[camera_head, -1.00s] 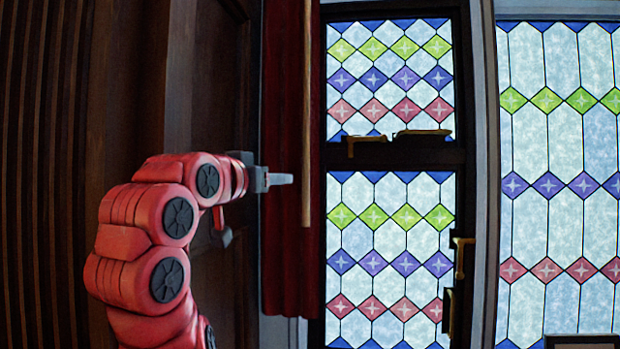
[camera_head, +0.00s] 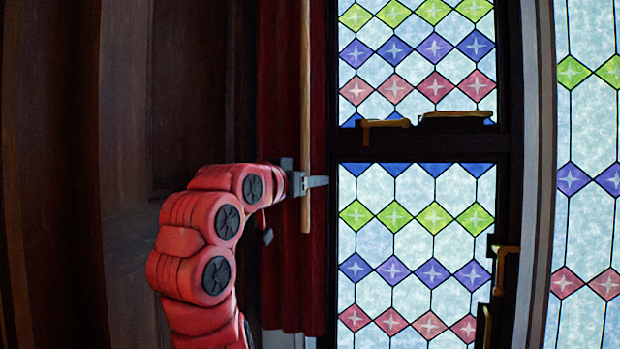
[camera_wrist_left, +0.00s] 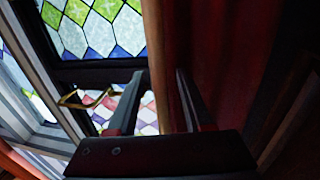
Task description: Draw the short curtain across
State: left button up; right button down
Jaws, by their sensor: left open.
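The short dark red curtain (camera_head: 282,90) hangs gathered at the left side of the window. A thin wooden rod (camera_head: 306,90) hangs upright in front of it, ending a little below my gripper. My left gripper (camera_head: 320,181) reaches in from the left at the rod's lower part, and its fingers cross the rod. In the left wrist view, the open fingers (camera_wrist_left: 160,72) point up along the view, with the rod (camera_wrist_left: 158,30) between them and the red curtain (camera_wrist_left: 220,50) to the right. Contact with the rod cannot be told. My right gripper is not in view.
The patterned window (camera_head: 415,240) has dark frames with brass latches (camera_head: 455,116) and a brass handle (camera_head: 503,265) to the right of the curtain. Dark wood panelling (camera_head: 110,150) is at the left. Another patterned window (camera_head: 590,130) stands farther right.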

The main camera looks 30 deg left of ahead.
pick_arm(q)
jog(key=shift+s+r, duration=0.2)
jog(key=shift+s, duration=0.3)
jog(key=c, duration=0.5)
grip_shut()
dwell(0.4)
